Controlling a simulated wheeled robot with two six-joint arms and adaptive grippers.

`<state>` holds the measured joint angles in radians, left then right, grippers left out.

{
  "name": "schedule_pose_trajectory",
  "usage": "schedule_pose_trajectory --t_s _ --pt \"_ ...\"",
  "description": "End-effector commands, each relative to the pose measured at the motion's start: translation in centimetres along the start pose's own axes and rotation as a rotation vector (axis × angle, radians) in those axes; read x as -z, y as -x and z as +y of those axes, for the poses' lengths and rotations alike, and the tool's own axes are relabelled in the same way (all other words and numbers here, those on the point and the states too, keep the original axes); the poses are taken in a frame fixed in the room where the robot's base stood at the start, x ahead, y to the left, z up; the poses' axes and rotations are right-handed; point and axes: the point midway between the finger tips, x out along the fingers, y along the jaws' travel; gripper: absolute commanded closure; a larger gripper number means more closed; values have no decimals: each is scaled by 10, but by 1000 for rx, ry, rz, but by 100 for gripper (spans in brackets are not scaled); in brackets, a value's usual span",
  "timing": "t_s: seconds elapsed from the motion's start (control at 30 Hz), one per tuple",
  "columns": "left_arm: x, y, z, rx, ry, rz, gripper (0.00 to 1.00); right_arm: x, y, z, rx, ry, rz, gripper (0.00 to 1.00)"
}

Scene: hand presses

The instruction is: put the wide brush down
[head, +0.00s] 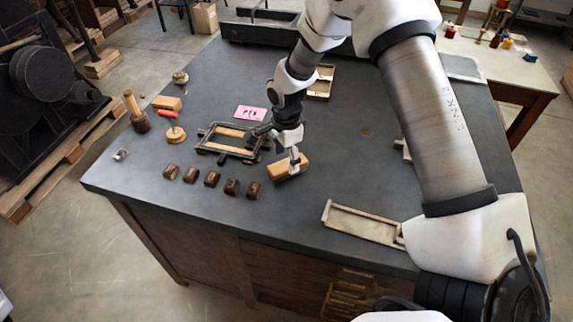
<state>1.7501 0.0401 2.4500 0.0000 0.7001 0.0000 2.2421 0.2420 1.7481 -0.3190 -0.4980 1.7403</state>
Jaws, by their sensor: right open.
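What looks like the wide brush (287,169), a pale wooden block with a dark lower edge, is on the dark worktop (340,165) near the middle. My right arm reaches over the worktop from the right. My right gripper (295,156) is open, right at the top of the brush. From this angle I cannot tell whether its fingers touch the wood. The brush appears to rest on the worktop. My left gripper is not in view.
A dark frame with wooden bars (229,141) lies just left of the brush. Several dark blocks (211,179) line the front edge. A shallow wooden tray (362,223) lies to the right.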

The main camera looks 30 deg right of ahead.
Motion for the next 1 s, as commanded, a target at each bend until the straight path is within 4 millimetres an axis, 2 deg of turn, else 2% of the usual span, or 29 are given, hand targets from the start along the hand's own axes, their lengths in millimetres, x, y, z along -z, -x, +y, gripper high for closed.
schedule_pose_trajectory --t_s 0.03,0.2,0.3,0.4,1.0 --pt "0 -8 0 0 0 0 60 0 11 -2 7 0 -1 30" --pt "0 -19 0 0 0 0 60 0 56 -2 6 -1 -1 30" --pt "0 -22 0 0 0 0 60 0 75 -1 4 0 -1 30" --pt "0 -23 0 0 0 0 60 0 87 0 1 0 0 30" --pt "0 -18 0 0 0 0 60 0 96 0 0 0 0 30"
